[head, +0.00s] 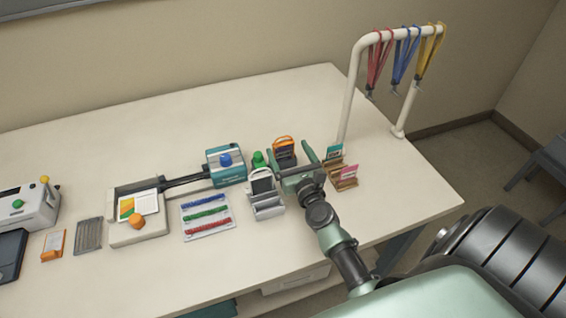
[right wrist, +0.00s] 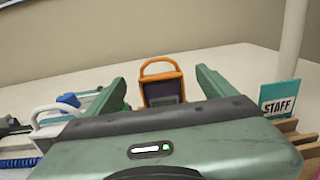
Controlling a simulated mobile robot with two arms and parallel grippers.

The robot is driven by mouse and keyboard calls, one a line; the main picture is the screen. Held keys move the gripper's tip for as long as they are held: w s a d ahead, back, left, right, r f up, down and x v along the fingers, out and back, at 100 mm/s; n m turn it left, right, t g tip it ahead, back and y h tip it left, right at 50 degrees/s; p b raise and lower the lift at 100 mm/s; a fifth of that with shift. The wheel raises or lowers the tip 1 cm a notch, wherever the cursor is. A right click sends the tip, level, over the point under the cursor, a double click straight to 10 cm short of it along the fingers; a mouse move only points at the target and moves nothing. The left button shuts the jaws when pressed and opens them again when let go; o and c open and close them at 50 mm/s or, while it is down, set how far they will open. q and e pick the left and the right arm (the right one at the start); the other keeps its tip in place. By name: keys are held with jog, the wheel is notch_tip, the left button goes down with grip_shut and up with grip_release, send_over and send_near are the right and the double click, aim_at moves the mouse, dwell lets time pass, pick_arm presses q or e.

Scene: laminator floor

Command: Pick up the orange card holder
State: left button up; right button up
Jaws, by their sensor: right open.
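The orange card holder (head: 284,143) stands upright on the table, with an orange loop handle on top and a dark front face. In the right wrist view the orange card holder (right wrist: 161,73) is straight ahead, between the two fingers and apart from both. My right gripper (head: 291,158) is open and empty, its green fingers pointing at the holder from the near side. It also shows in the right wrist view (right wrist: 163,80). The lower part of the holder is hidden behind the gripper body. My left gripper is not in view.
A wooden stand (head: 344,181) with STAFF card is close right of my gripper. A white-grey holder (head: 266,197) and a green-knobbed item (head: 259,160) are close left. A lanyard rack (head: 351,85) stands at right. The table behind is clear.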

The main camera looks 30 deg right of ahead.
aim_at(285, 150)
notch_tip(285, 150, down, 4)
jog(key=shift+w+r+b, duration=0.1)
jog(key=shift+w+b, duration=0.05)
jog(key=shift+b, duration=0.95)
jog(key=shift+w+d+r+p, duration=0.15)
jog(key=shift+w+r+p, duration=0.35)
jog(key=shift+w+r, duration=0.1)
jog(key=shift+w+d, duration=0.1)
jog(key=shift+w, duration=0.2)
jog(key=x, duration=0.5)
jog(key=shift+w+f, duration=0.1)
jog(key=shift+w, duration=0.25)
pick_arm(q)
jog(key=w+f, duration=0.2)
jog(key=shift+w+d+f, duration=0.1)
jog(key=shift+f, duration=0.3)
pick_arm(e)
jog(key=shift+s, duration=0.1)
jog(key=shift+c, duration=0.3)
jog(key=c, duration=1.4)
